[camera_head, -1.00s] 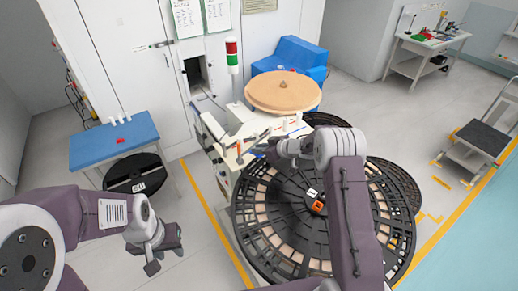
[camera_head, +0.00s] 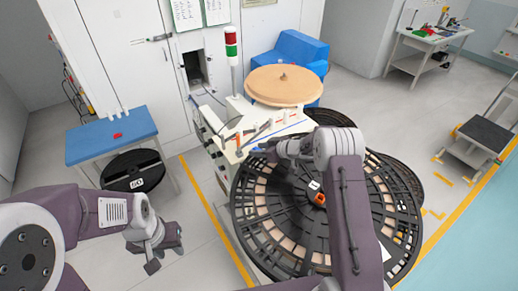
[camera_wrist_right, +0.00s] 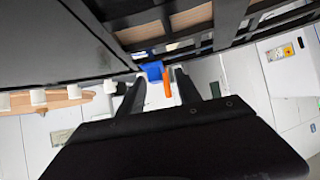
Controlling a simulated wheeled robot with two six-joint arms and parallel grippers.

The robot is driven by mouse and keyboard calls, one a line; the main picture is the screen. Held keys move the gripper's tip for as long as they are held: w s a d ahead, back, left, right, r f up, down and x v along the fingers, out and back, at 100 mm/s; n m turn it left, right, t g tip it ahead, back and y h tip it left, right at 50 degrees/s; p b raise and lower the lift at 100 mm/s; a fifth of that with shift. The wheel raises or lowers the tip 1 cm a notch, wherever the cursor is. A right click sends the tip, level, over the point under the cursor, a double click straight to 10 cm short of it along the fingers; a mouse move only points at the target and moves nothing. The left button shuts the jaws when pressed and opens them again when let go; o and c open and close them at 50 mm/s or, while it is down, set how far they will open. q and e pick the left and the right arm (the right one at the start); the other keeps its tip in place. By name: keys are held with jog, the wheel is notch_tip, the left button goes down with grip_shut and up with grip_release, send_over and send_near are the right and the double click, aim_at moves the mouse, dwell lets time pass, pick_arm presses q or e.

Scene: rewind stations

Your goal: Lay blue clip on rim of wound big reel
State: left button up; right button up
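The blue clip (camera_wrist_right: 152,70) shows at the fingertips of my right gripper (camera_wrist_right: 160,88) in the right wrist view, close to the reel's dark rim. A small orange piece (camera_wrist_right: 167,83) sits beside it between the fingers. The fingers stand apart on either side; whether they grip the clip is unclear. In the head view my right gripper (camera_head: 267,151) is at the upper left edge of the big reel (camera_head: 268,248), a black spoked disc with pale wound material and an orange part (camera_head: 320,199) near its hub. My left gripper (camera_head: 167,251) is open and empty above the floor.
A white machine (camera_head: 228,150) with a signal tower (camera_head: 231,45) stands behind the reel. A tan disc (camera_head: 285,88) lies beyond it. A blue-topped table (camera_head: 98,141) and a small black reel (camera_head: 132,183) stand left. Floor between them is clear.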

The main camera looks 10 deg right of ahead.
jog(key=b+v, duration=0.2)
jog(key=v, duration=0.6)
jog(key=shift+d, duration=0.15)
jog(key=shift+s+d+r, duration=0.25)
jog(key=shift+s+r, duration=0.05)
jog(key=shift+s, duration=0.05)
jog(key=shift+w+a, duration=0.1)
